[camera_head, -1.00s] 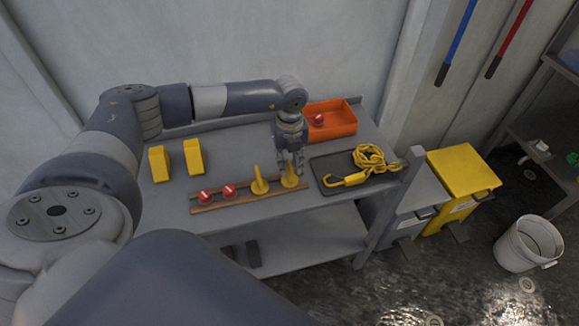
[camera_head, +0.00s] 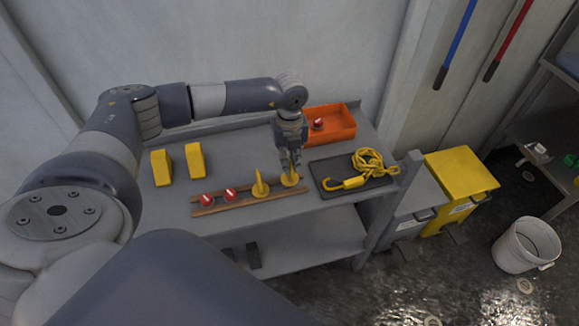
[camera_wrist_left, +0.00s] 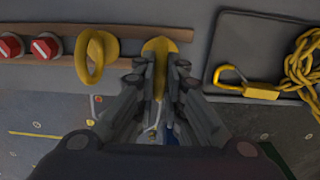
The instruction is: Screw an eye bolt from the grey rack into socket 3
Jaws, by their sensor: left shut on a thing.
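A low rack of brown rails (camera_head: 243,204) lies along the front of the grey bench. Two yellow eye bolts stand at its right end, the left one (camera_head: 260,186) free. My left gripper (camera_head: 289,172) points down and is shut on the right yellow eye bolt (camera_head: 290,181), which still stands at the rack. In the left wrist view this eye bolt (camera_wrist_left: 160,68) shows between the fingers, its lower part hidden, and the other eye bolt (camera_wrist_left: 95,55) stands to its left. I cannot make out socket 3. My right gripper is not in view.
Two red plugs (camera_head: 207,199) sit left of the eye bolts. A dark tray (camera_head: 330,168) with yellow rope and hook lies to the right. An orange bin (camera_head: 335,130) stands behind. Two yellow blocks (camera_head: 194,160) stand at the left. The wall is close behind the bench.

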